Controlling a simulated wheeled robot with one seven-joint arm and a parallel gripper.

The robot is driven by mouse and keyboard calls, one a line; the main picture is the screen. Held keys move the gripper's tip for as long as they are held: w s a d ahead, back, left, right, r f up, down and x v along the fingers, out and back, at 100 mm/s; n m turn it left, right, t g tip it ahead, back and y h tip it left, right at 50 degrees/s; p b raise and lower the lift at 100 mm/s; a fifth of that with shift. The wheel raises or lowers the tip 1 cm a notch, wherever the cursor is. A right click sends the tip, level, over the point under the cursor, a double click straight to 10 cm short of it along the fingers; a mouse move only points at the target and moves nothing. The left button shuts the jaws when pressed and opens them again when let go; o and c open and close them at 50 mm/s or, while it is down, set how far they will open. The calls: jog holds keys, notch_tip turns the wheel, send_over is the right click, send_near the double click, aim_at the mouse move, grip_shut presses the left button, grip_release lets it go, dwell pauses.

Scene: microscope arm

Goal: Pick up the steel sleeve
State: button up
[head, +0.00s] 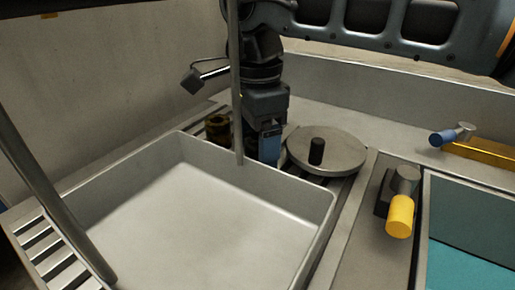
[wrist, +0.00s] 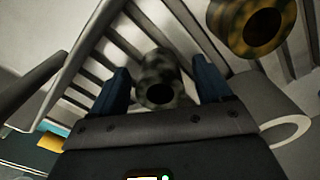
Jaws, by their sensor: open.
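The steel sleeve (wrist: 157,63) is a short, mottled dark grey cylinder with a round hole in its end. In the wrist view it sits over the slatted rack, between the two blue fingers of my gripper (wrist: 160,82). The fingers stand apart, with a visible gap on each side of the sleeve. In the head view my gripper (head: 268,148) points down behind the white tray, and I cannot make out the steel sleeve there. A brass-brown mottled sleeve (wrist: 241,12) is beside it at upper right; it also shows in the head view (head: 217,128), left of my gripper.
The deep white tray (head: 325,210) is in front of my gripper. A round lid with a black knob (head: 342,150) is close on its right. A thin upright rod (head: 236,90) stands beside my gripper. A yellow-ended fitting (head: 400,215) is further right.

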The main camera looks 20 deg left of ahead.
jog(key=c, duration=1.3)
jog(key=shift+c, duration=0.4)
jog(key=shift+r, duration=0.15)
